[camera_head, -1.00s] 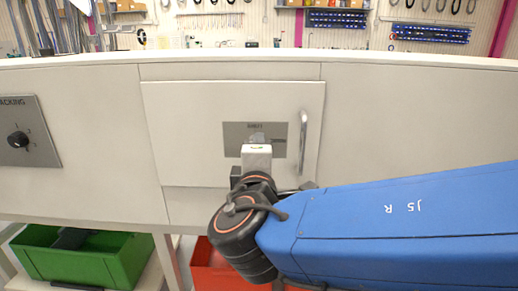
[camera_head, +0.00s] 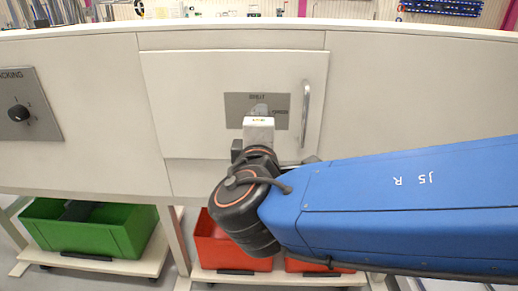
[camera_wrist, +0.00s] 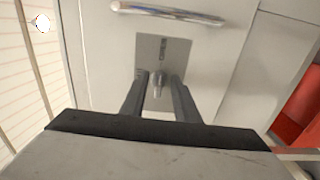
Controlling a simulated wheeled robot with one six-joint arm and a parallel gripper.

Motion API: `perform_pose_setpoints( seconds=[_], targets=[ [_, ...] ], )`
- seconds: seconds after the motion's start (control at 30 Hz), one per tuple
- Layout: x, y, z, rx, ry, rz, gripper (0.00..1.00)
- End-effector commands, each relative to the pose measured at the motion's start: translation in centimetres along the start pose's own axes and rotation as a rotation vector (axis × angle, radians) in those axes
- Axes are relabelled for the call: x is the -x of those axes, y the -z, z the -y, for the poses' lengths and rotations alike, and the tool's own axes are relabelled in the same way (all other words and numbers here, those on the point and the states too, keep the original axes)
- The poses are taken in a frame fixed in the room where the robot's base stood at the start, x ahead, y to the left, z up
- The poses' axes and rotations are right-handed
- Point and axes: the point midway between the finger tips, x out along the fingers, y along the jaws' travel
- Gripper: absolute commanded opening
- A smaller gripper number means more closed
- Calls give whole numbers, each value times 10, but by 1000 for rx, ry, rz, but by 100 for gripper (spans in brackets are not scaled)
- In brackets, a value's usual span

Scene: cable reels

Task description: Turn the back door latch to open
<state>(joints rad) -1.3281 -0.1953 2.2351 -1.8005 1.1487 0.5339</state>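The back door (camera_head: 190,130) is a pale square panel with a grey plate (camera_head: 236,105) and a vertical metal bar handle (camera_head: 305,105) at its right. The latch (camera_head: 261,109) is a small metal knob on the plate, partly hidden by my gripper (camera_head: 258,122) in the head view. In the wrist view the latch (camera_wrist: 158,84) shows between the two dark fingers of my gripper (camera_wrist: 159,76). The fingers are apart, one on each side of the latch, with a gap visible around it. Whether they touch it cannot be told.
A grey plate with a black rotary knob (camera_head: 18,113) is on the panel at the left. Below stand a green bin (camera_head: 95,233) and red bins (camera_head: 228,250) on low dollies. Tools hang on the back wall. My blue arm comes in from the right.

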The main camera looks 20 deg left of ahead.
Motion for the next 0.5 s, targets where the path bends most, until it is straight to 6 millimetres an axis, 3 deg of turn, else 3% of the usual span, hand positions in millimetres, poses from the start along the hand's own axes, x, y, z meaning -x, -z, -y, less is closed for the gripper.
perform_pose_setpoints(
  seconds=[0.5],
  targets=[
    [70, 1, 0, 0, 1, -5, 28]
  ],
)
